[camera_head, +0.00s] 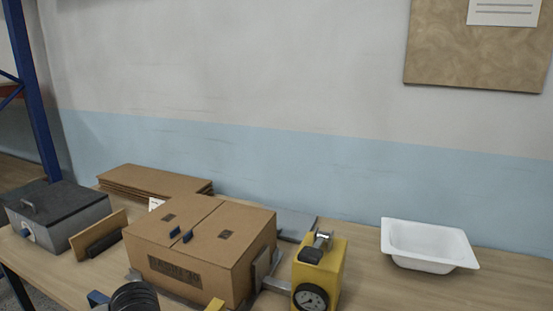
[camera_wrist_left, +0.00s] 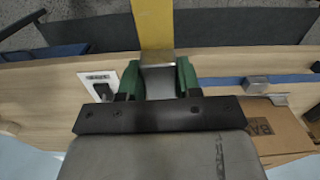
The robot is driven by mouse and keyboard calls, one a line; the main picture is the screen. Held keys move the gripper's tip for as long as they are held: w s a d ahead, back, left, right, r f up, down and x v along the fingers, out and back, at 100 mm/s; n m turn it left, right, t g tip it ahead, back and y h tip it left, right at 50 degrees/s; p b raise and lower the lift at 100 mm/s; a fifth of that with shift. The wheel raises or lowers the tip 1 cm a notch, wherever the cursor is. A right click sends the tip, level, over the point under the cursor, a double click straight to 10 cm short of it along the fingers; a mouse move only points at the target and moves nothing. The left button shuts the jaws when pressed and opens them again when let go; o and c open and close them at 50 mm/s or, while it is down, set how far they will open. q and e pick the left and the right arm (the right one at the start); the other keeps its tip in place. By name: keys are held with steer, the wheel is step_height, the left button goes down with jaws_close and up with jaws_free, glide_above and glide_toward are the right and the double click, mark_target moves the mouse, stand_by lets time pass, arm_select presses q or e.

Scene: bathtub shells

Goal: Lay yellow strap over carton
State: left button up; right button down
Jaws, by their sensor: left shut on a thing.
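The brown carton (camera_head: 197,247) stands on the workbench with its top flaps closed and two small blue pieces on top. Part of the carton shows at the right of the left wrist view (camera_wrist_left: 275,128). In that view my left gripper (camera_wrist_left: 159,78) is shut on the metal end of the yellow strap (camera_wrist_left: 153,25), between green fingertips. The strap runs away out of the top of that view. A small yellow piece (camera_head: 215,304) shows at the carton's lower front in the head view; I cannot tell if it is the strap. My right gripper is not in view.
A yellow device with a gauge (camera_head: 319,274) stands close right of the carton, by metal brackets (camera_head: 263,268). A white tub shell (camera_head: 428,246) is farther right. Flat cardboard sheets (camera_head: 153,181) lie behind; a grey box (camera_head: 58,217) is left. The bench before the tub is clear.

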arm_select(q)
steer(key=s+n, duration=0.1)
steer(key=s+d+n, duration=0.1)
steer(key=s+n, duration=0.1)
steer(key=n, duration=0.1)
steer(key=shift+d+r, duration=0.2)
steer(key=shift+d, duration=0.15)
